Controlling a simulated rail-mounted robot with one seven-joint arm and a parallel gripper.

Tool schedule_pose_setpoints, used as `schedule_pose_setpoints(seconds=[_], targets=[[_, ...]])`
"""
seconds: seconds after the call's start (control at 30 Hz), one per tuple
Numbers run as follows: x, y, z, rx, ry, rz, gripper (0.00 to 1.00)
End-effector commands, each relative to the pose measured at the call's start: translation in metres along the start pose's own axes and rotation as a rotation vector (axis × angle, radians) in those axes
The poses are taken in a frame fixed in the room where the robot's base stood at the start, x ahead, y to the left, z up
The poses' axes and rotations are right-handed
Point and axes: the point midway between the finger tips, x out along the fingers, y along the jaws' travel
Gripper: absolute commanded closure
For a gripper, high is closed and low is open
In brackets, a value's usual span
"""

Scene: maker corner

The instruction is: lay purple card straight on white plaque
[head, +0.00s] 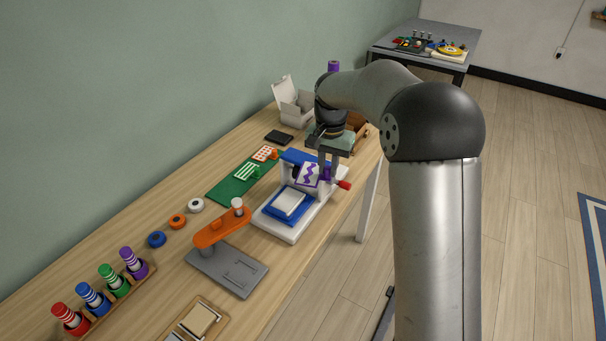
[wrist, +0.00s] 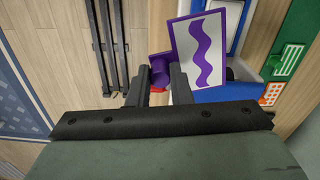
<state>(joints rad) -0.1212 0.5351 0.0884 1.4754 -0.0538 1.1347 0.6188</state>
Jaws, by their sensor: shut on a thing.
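The purple card (head: 308,175), with a pale face and a purple wavy stripe, is held raised and tilted in the head view. It also shows large in the wrist view (wrist: 203,50). My gripper (head: 326,172) is shut on it; in the wrist view a purple part sits between the fingers (wrist: 160,74). The white plaque (head: 290,202) lies in a blue holder (head: 275,211) on a white press-like stand (head: 279,230). The card is above and behind the plaque, apart from it.
An orange-armed grey tool (head: 228,270) stands in front left. A green board with cards (head: 226,189), an open white box (head: 294,105) and a rack of coloured cylinders (head: 103,301) share the bench.

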Motion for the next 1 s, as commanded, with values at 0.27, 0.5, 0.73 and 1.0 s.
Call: schedule_pose_setpoints(seconds=[0.27,0.5,0.73,1.0], targets=[[0.052,-0.072,0.009,0.236,-0.004,-0.003,1.00],[0.065,-0.080,0.010,0.269,-0.002,-0.006,1.00],[0.082,-0.079,0.010,0.267,-0.003,-0.004,1.00],[0.108,-0.079,0.010,0.267,-0.003,-0.005,1.00]])
